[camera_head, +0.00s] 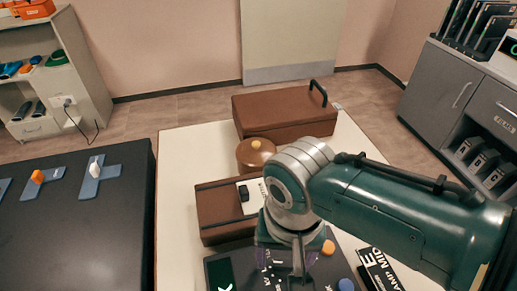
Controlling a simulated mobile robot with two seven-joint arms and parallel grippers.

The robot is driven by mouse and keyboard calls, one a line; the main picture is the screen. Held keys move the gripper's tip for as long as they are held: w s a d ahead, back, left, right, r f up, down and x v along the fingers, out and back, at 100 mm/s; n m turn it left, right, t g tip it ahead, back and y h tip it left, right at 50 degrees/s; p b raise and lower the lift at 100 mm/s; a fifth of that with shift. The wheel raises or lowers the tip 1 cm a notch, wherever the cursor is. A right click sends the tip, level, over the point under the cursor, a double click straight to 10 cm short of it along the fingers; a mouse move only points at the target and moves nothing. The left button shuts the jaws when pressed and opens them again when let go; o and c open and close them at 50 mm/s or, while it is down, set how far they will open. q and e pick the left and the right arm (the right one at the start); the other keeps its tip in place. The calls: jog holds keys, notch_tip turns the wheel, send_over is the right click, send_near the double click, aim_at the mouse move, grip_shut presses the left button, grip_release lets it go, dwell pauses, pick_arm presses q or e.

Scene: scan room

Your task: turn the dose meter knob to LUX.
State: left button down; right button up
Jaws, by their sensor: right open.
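The dose meter (240,262) is a dark panel at the bottom of the head view, cut off by the lower edge. It has a dark green screen (220,274), white markings, an orange button (328,247) and a blue button (346,285). My right gripper (297,272) points down over the middle of the panel, beside the white markings. It is open. The knob cannot be made out; my gripper and wrist cover that part, and the LUX mark cannot be read. Whether the fingers touch anything cannot be told. My left gripper is out of view.
The meter lies on a pale table (175,200). Behind it are a brown box with a black switch (213,215), a round brown lidded pot (250,153) and a larger brown case (275,112). A black-and-white labelled card (378,272) lies to the right. A dark bench (75,235) stands left.

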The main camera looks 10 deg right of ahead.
aim_at(284, 263)
jog(key=shift+r+p, duration=0.3)
jog(key=shift+r, duration=0.1)
notch_tip(284, 263, up, 9)
jog(key=p, duration=0.3)
jog(key=shift+p, duration=0.4)
